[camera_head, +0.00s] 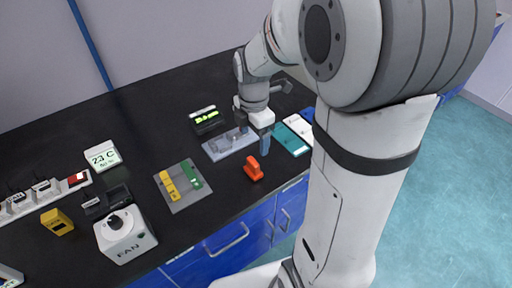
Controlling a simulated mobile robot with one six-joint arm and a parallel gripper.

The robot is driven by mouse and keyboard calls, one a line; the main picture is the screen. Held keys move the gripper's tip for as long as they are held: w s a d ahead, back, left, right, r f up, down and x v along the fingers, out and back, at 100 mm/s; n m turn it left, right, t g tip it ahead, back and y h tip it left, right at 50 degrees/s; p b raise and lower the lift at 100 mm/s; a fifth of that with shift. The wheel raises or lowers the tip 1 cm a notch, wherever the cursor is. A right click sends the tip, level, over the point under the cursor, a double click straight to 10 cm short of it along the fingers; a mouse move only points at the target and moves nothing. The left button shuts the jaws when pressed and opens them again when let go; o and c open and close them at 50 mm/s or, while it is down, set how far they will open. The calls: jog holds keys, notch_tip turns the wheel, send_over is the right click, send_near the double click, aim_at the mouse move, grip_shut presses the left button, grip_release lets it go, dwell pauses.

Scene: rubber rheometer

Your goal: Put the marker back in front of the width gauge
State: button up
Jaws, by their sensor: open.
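My gripper (264,146) points down over the bench in the camera_head view, near the right end of a pale grey-blue fixture plate (212,151). Its jaws are open; the blue-grey tips look close to the bench. I cannot tell whether anything is between them. A small black device with a green lit readout (207,120) stands behind the plate; I cannot tell whether this device or the plate is the width gauge. An orange object (253,170) stands in front of the gripper, apart from it. No marker can be made out clearly.
A teal notebook (292,139) and a white pad (299,127) lie right of my gripper. A grey mat (181,199) with yellow and green blocks is left of the orange object. A FAN box (125,237) and a 23 C display (102,156) stand further left.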

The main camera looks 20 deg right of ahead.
jog(key=s+r+m+t, duration=0.1)
jog(key=s+r+m, duration=0.1)
jog(key=s+m, duration=0.5)
jog(key=s+r+m+t, duration=0.1)
jog(key=s+r+m, duration=0.2)
jog(key=s+m, duration=0.4)
jog(key=m, duration=0.7)
jog(key=shift+a+r+t, duration=0.25)
jog(key=shift+r+t, duration=0.05)
